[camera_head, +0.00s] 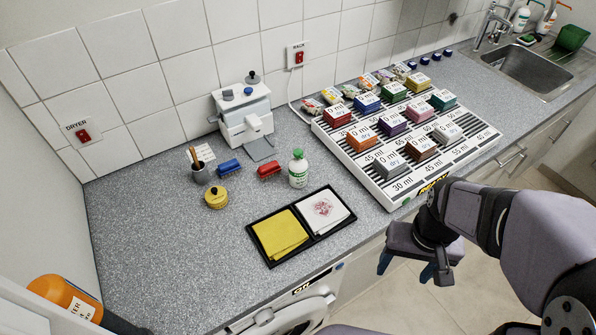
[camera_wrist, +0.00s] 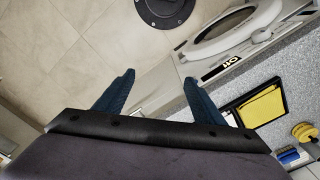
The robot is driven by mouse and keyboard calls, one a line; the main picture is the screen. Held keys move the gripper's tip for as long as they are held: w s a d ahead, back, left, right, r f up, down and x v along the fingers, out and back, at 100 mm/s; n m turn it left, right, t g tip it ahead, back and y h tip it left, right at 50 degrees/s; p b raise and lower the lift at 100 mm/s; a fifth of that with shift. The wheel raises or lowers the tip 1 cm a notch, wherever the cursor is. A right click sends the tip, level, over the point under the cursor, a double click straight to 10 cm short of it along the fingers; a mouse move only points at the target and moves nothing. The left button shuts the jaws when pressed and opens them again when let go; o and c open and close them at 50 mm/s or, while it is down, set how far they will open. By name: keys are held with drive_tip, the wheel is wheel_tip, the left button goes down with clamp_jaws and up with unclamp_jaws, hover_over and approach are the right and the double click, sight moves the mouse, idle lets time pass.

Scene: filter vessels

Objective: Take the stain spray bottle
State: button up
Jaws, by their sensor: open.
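A white bottle with a green cap and green label (camera_head: 298,170) stands upright on the grey worktop, behind the black tray. It looks like the stain spray bottle, but its label is too small to read. My gripper (camera_head: 406,268) is in front of the worktop edge, over the floor, at the right and well apart from the bottle. In the wrist view my gripper (camera_wrist: 158,78) has its two blue fingers spread with nothing between them. The bottle is not visible in the wrist view.
The black tray (camera_head: 286,258) holds a yellow cloth and a stained white cloth. A sloped rack (camera_head: 390,203) with coloured blocks stands right. An orange bottle (camera_head: 62,293) is front left.

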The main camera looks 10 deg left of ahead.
sight(299, 152)
drive_tip(key=w+a+r, duration=0.3)
drive_tip(key=w+a, duration=0.8)
drive_tip(key=w, duration=0.5)
drive_tip(key=shift+m, duration=0.7)
drive_tip(key=w+a, duration=0.2)
drive_tip(key=a, duration=0.3)
drive_tip(key=w+a+f, duration=0.1)
drive_tip(key=w+a, duration=0.2)
drive_tip(key=a, duration=0.3)
drive_tip(key=w+a, duration=0.3)
drive_tip(key=a, duration=0.2)
drive_tip(key=shift+w+a+f, duration=0.2)
drive_tip(key=shift+w+a, duration=0.05)
drive_tip(key=shift+a, duration=0.15)
drive_tip(key=shift+w+a+r+m, duration=0.1)
drive_tip(key=shift+w+a+m, duration=0.45)
drive_tip(key=shift+m, duration=0.25)
drive_tip(key=shift+w+d+r+m, duration=0.15)
drive_tip(key=shift+w+m, duration=0.1)
drive_tip(key=shift+m, duration=0.05)
drive_tip(key=shift+f+p, duration=1.45)
drive_tip(key=shift+f, duration=2.25)
drive_tip(key=c, duration=1.5)
drive_tip(key=shift+o, duration=0.2)
drive_tip(key=shift+r, duration=0.1)
